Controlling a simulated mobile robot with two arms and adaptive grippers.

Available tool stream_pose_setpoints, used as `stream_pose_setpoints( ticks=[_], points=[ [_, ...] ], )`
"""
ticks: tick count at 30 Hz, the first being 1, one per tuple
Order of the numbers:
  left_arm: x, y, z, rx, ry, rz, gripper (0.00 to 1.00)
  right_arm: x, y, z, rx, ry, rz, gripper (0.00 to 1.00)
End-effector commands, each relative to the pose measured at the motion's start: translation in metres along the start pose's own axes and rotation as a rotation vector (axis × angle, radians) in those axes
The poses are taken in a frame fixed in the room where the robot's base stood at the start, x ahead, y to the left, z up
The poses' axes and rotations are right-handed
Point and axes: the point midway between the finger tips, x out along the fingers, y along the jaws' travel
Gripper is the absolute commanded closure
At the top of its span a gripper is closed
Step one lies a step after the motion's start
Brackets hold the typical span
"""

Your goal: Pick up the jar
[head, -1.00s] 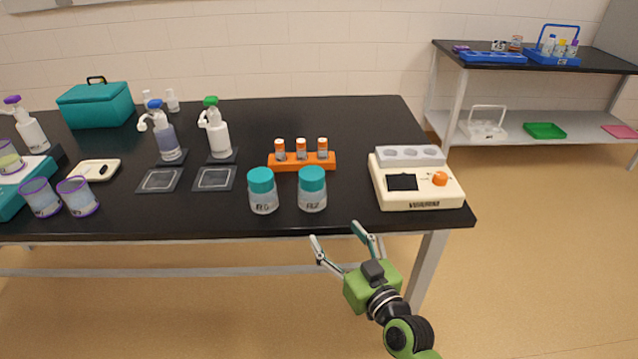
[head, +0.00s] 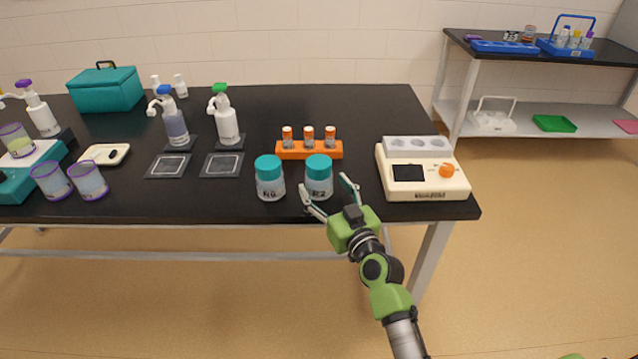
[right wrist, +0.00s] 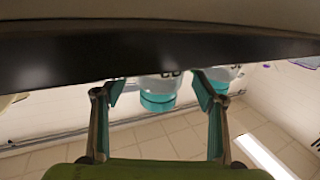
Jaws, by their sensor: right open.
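Two clear jars with teal lids and dark label marks stand upright side by side near the front edge of the black table. The left jar (head: 270,186) and the right jar (head: 319,183) show in the head view. My right gripper (head: 324,184) is open at the table's front edge, its fingers pointing at the right jar, one toward each side. In the right wrist view, which looks upside down, a jar (right wrist: 159,88) appears between the open fingers (right wrist: 157,88). Another jar (right wrist: 222,76) is partly hidden behind a finger. Contact cannot be told. My left gripper is not in view.
An orange rack (head: 309,151) with small capped vials stands behind the jars. A cream device (head: 425,183) sits to their right. Dark square pads (head: 222,165) and pump bottles (head: 226,122) are to the left. Bare table lies between the right jar and the device.

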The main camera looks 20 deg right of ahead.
Motion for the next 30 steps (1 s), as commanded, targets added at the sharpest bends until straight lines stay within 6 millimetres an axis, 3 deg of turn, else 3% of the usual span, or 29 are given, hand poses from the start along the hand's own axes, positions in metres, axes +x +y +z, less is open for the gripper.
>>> stream_pose_setpoints(
  ticks=[7, 17, 22, 30],
  points=[
    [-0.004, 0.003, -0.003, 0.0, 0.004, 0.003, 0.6, 0.033, 0.0, -0.002, 0.001, 0.0, 0.0, 0.36],
    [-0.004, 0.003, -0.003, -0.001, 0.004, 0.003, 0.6, 0.038, 0.0, -0.001, 0.0, 0.0, 0.001, 0.36],
    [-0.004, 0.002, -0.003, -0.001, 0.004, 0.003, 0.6, 0.038, 0.0, -0.001, 0.0, 0.0, 0.001, 0.8],
    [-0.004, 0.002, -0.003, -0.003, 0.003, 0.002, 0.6, 0.038, 0.0, -0.002, 0.0, 0.001, 0.001, 0.8]
  ],
)
